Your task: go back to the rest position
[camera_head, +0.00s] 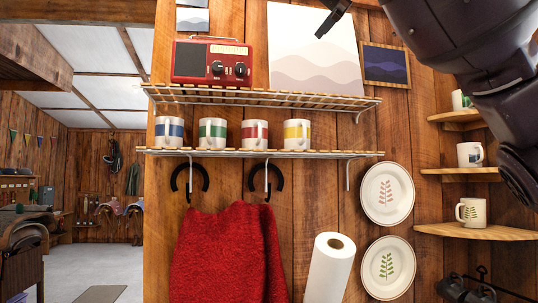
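A dark arm of mine comes in from the right and fills the upper right corner. A black piece (335,15) that looks like part of my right gripper dips in at the top edge, in front of the wall. Most of it is cut off, so I cannot see whether it is open or holds anything. My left gripper is not in view. The task names no object.
A two-tier wire shelf (265,97) on the wooden wall holds a red radio (209,63) and several mugs. Two plates (387,194), a paper roll (330,268), a red cloth (230,255) and corner shelves (475,232) with mugs are nearby. Open floor (95,268) lies left.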

